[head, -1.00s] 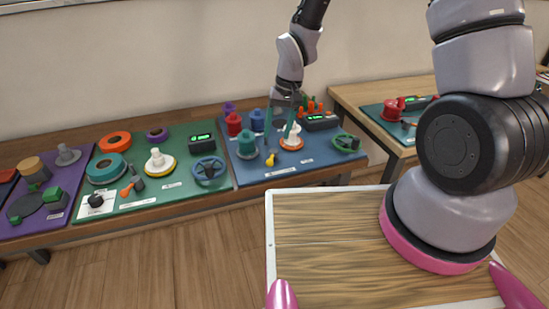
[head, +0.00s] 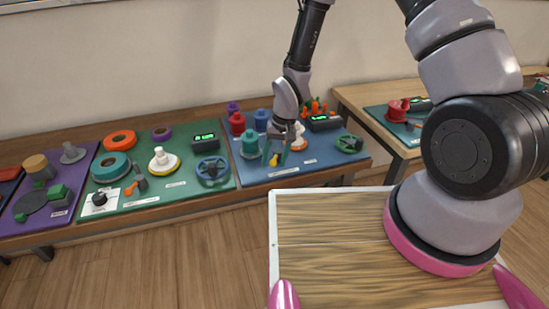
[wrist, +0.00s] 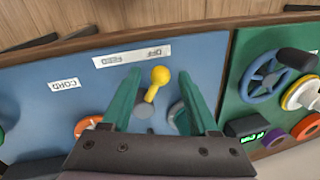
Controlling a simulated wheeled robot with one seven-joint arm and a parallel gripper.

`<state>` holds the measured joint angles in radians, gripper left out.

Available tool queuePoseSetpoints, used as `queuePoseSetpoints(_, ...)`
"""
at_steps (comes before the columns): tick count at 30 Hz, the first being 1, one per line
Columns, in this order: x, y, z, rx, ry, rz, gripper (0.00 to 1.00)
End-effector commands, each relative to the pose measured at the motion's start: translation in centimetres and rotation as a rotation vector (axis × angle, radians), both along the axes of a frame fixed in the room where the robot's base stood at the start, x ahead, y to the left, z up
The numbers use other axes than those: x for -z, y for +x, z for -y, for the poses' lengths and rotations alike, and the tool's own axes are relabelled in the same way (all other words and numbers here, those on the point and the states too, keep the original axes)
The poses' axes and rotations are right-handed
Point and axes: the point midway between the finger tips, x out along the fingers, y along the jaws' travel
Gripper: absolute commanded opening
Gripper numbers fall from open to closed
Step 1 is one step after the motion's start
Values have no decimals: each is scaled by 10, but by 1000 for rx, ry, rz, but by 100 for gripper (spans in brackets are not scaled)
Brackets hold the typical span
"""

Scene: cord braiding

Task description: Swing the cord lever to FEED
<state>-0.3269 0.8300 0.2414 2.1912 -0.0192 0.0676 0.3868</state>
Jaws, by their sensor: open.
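The cord lever is a short yellow handle with a round knob (wrist: 160,77) on a grey pivot on the blue board. In the wrist view its knob points up toward the OFF end of the white OFF/FEED label (wrist: 132,56), which reads upside down; FEED is to the left. My gripper (wrist: 160,88) is open, with one green finger on each side of the lever. Whether either finger touches it I cannot tell. In the head view my gripper (head: 274,158) is low over the front of the blue board, and the yellow lever (head: 274,161) shows between its fingers.
A CORD label (wrist: 64,85) is beside the lever.

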Motion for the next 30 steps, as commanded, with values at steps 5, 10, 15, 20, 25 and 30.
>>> queuePoseSetpoints(5, 0, 0, 0, 0, 0, 0, 14)
queuePoseSetpoints(10, 0, 0, 0, -1, 0, 0, 0)
queuePoseSetpoints(15, 0, 0, 1, -19, 0, 0, 0)
queuePoseSetpoints(20, 0, 0, 5, -76, 0, 0, 0)
queuePoseSetpoints(25, 0, 0, 11, -191, 0, 0, 0)
queuePoseSetpoints(30, 0, 0, 19, -342, 1, 0, 0)
